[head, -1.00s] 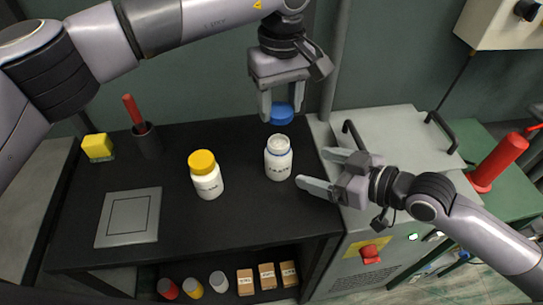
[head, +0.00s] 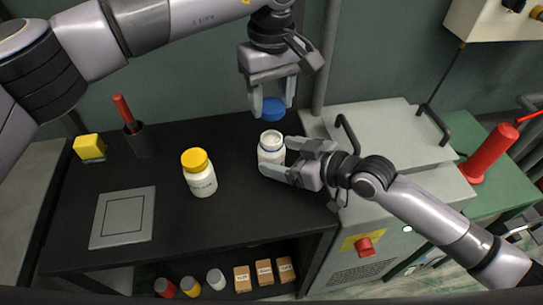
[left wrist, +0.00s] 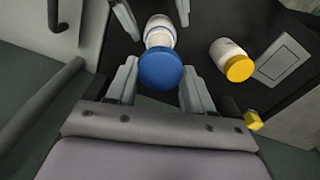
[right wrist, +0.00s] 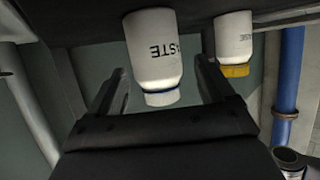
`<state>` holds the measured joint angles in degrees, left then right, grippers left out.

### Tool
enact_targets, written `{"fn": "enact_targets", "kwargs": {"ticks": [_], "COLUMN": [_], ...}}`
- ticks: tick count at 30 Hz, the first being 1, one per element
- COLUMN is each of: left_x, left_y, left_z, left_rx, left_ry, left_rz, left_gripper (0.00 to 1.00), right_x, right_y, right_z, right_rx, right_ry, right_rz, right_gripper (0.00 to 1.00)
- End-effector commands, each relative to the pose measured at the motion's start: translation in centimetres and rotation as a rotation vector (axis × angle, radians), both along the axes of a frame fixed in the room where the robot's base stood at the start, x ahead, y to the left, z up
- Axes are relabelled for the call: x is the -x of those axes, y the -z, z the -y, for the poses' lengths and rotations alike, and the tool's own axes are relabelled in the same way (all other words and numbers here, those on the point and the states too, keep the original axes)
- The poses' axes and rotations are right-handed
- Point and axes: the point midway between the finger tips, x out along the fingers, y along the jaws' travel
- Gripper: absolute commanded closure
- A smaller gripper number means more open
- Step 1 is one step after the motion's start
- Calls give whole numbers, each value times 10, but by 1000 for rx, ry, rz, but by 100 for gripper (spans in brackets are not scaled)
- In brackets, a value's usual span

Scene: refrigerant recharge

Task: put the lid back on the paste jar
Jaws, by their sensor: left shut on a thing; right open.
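The paste jar (head: 271,148) is white, open at the top and upright on the black table; the right wrist view shows its "PASTE" label (right wrist: 153,52). The blue lid (head: 273,109) is held above and behind the jar. My left gripper (head: 272,112) is shut on the lid; the left wrist view shows the lid (left wrist: 160,69) between its fingers, with the jar (left wrist: 160,32) beyond. My right gripper (head: 276,160) is open, its fingers on either side of the jar. In the right wrist view the jar sits between the fingers; contact cannot be told.
A white jar with a yellow lid (head: 199,173) stands left of the paste jar. A grey square plate (head: 122,217), a yellow block (head: 89,147) and a dark cup (head: 139,140) with a red-handled tool are further left. A grey cabinet (head: 385,140) stands to the right.

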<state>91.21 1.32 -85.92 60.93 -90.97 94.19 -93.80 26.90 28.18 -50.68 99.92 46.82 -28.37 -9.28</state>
Motion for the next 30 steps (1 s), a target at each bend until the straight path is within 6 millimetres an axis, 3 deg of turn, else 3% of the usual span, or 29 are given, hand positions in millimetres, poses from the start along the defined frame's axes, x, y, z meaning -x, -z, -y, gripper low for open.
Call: {"fn": "enact_targets", "kwargs": {"ticks": [9, 22, 23, 29, 30], "left_x": [0, 0, 0, 0, 0], "left_y": [0, 0, 0, 0, 0], "left_z": [0, 0, 0, 0, 0], "left_rx": [0, 0, 0, 0, 0], "left_ry": [0, 0, 0, 0, 0], "left_rz": [0, 0, 0, 0, 0], "left_gripper": [76, 76, 76, 76, 76], "right_x": [-19, -23, -23, -23, -22], "right_y": [13, 16, 16, 16, 16], "right_z": [-27, -32, -32, -32, -32], "right_rx": [-1, 0, 0, 1, 1], "right_ry": [-1, -1, -1, -1, -1], "right_rz": [0, 0, 0, 0, 0], "right_gripper": [18, 18, 21, 86, 89]}}
